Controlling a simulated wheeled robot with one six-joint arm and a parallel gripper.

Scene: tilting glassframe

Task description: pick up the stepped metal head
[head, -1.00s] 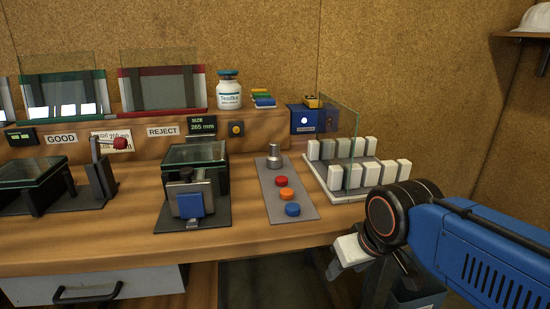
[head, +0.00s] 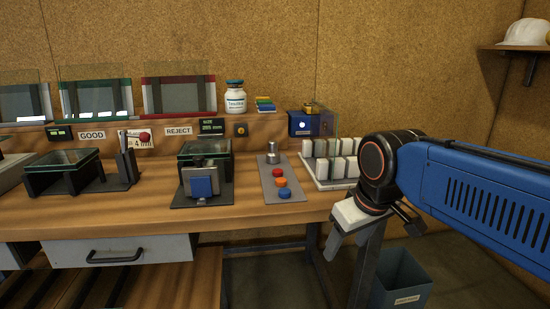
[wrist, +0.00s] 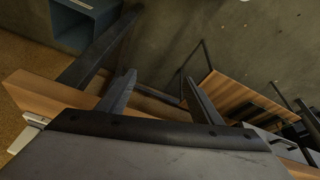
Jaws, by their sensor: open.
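The stepped metal head (head: 273,153) appears to be the small silver stepped cylinder in the head view. It stands upright at the back of a grey panel (head: 266,186) on the bench, behind a red, an orange and a blue button. My gripper (head: 372,238) is open and empty, pointing down by the bench's front right edge, to the right of the metal head and nearer the camera. In the wrist view, my gripper's (wrist: 160,80) two fingers stand apart with floor and bench parts beyond them. The metal head does not show there.
A blue-grey bin (head: 402,282) is on the floor below my gripper. A wooden bench edge (wrist: 40,97) crosses the wrist view.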

